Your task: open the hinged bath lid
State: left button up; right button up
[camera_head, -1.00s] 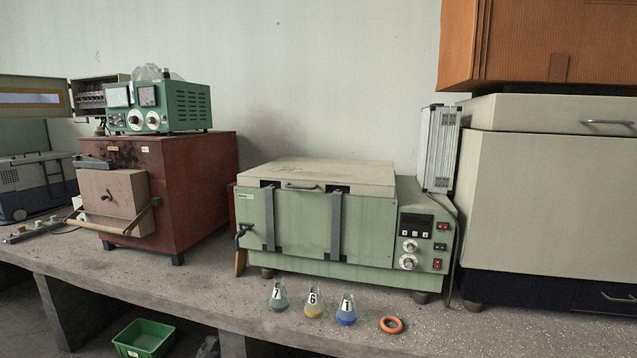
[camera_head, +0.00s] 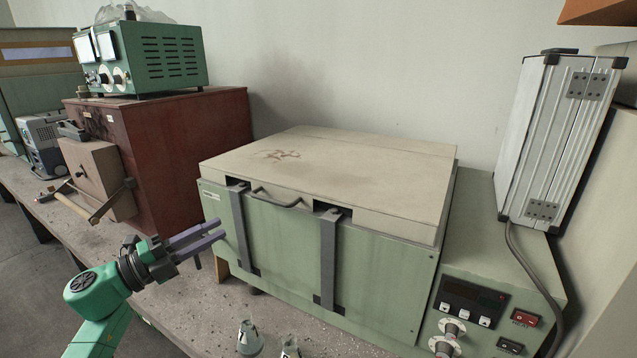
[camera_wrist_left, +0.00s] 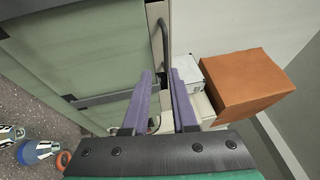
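The bath is a pale green box (camera_head: 285,240) with a cream lid (camera_head: 350,170), which lies closed and flat on top. A dark bar handle (camera_head: 276,198) sits on the lid's front edge; it also shows in the left wrist view (camera_wrist_left: 163,45), beyond the fingers. Two grey straps (camera_head: 329,262) run down the bath's front. My left gripper (camera_head: 222,232) is in front of the bath's left end, left of and below the handle. In the left wrist view its two purple fingers (camera_wrist_left: 161,75) are apart, with nothing held between them. My right gripper is out of view.
A red-brown furnace (camera_head: 170,145) with a green meter box (camera_head: 150,58) on top stands at left. A silver case (camera_head: 560,140) stands on the bath's right side, a cable hanging from it. Small flasks (camera_head: 250,338) stand on the bench in front.

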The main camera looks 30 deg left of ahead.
aim_at(269, 201)
pick_arm(q)
jog(key=p+x, duration=0.1)
jog(key=x, duration=0.3)
jog(key=r+p+x, duration=0.1)
jog(key=p+x, duration=0.1)
jog(key=x, duration=0.3)
jog(key=p+x, duration=0.1)
jog(key=x, duration=0.3)
jog(key=shift+d+r+p, duration=0.25)
jog(key=shift+d+p, duration=0.1)
jog(key=shift+d, duration=0.05)
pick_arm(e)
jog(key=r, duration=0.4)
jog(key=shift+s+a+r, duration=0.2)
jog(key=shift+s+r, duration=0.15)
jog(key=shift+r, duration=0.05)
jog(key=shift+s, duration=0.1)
pick_arm(q)
jog(key=shift+w, duration=0.1)
grip_shut()
jog(key=shift+f, duration=0.1)
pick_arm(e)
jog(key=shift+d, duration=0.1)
